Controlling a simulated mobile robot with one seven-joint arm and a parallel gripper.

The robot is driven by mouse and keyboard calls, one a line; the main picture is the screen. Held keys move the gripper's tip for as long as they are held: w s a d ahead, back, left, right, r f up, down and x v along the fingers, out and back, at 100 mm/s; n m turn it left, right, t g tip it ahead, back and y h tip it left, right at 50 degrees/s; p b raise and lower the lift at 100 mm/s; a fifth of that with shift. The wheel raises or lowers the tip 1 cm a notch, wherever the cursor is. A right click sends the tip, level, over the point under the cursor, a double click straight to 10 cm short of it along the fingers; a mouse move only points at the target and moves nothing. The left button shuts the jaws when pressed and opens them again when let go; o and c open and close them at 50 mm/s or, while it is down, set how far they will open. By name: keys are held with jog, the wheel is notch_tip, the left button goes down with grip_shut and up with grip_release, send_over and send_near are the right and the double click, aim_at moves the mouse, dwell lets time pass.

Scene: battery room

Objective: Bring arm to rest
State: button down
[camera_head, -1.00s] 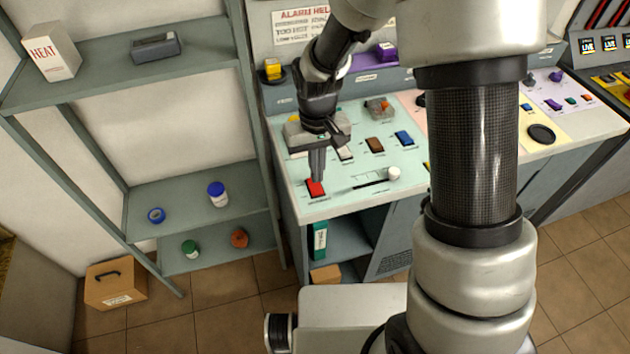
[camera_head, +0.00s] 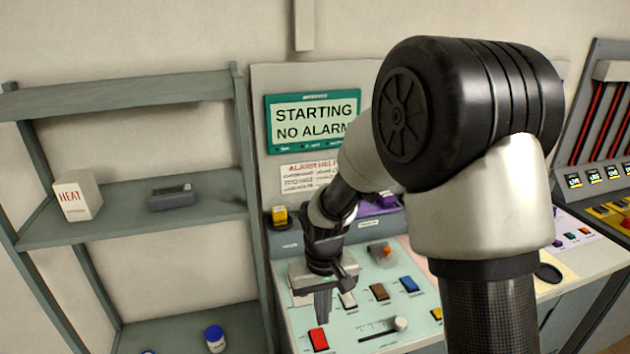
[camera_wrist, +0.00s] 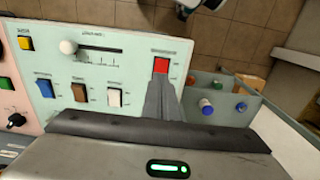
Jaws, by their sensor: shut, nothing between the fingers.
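My gripper (camera_head: 323,304) is shut and empty, pointing down over the pale green panel (camera_head: 352,302) at the left end of the console. Its fingertips are close to the red rocker switch (camera_head: 318,340); whether they touch it is unclear. In the wrist view the closed fingers (camera_wrist: 162,92) end just beside the red switch (camera_wrist: 161,65). My arm reaches over the console and hides part of its middle.
White, brown and blue switches (camera_head: 409,284) and a slider with a white knob (camera_head: 400,323) share the panel. A screen (camera_head: 312,118) reads "STARTING NO ALARM". Shelves at left hold a HEAT box (camera_head: 78,195) and a grey device (camera_head: 171,197).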

jog(key=s+d+r+m+t, duration=0.15)
jog(key=s+d+r, duration=0.35)
jog(key=r, duration=0.5)
jog(key=s+d+r+m+t, duration=0.15)
jog(key=s+d+r, duration=0.25)
jog(key=r, duration=0.6)
jog(key=s+d+r+t, duration=0.2)
jog(key=s+d+r, duration=0.1)
jog(key=s, duration=0.4)
jog(key=shift+s, duration=0.3)
